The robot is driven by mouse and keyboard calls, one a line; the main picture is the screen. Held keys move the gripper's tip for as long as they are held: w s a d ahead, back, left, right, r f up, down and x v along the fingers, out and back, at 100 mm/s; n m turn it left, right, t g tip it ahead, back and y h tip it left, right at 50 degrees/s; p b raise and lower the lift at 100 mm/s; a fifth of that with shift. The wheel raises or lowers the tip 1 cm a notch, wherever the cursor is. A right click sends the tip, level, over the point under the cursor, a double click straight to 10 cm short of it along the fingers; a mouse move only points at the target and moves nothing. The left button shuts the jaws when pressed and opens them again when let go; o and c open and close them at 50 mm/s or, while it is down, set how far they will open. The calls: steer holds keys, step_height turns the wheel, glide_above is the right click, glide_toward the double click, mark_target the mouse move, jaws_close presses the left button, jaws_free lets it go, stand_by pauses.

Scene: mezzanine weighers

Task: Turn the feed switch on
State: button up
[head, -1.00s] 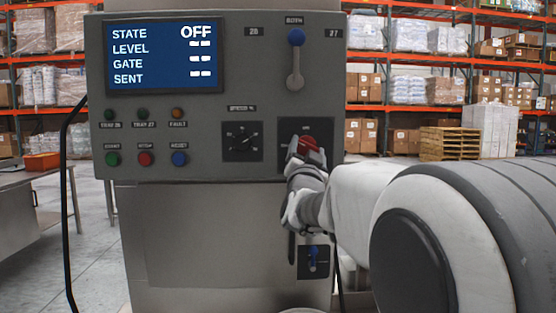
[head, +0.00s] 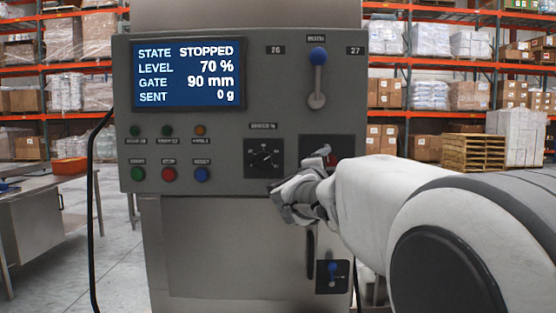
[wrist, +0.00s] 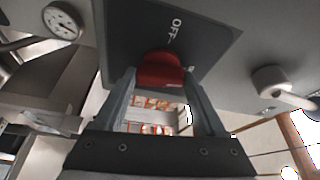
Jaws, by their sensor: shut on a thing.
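The feed switch is a red rotary knob (head: 331,161) on a dark plate at the lower right of the grey control panel (head: 226,125). In the head view my gripper (head: 318,172) covers most of it. In the wrist view the red knob (wrist: 160,70) sits between the two fingertips of my gripper (wrist: 160,80), which is shut on it. The plate shows "OFF" above the knob; the other marking is mostly hidden. The display (head: 188,73) reads STATE STOPPED, LEVEL 70 %, GATE 90 mm, SENT 0 g.
A blue-knobbed lever (head: 317,58) stands above the switch, and a small dial (head: 264,158) is to its left. Green, red and blue buttons (head: 169,174) line the lower left panel. A smaller blue lever (head: 332,270) is below. A metal table (head: 45,220) stands left.

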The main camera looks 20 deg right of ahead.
steer(key=shift+r+m+g+y+p, duration=0.1)
steer(key=shift+m+g+y+p, duration=0.2)
steer(key=shift+m+p, duration=0.5)
steer(key=shift+m, duration=0.3)
steer(key=o, duration=1.3)
steer(key=shift+s+a, duration=0.1)
steer(key=p+v, duration=0.1)
steer(key=v, duration=1.6)
steer(key=shift+a, duration=0.15)
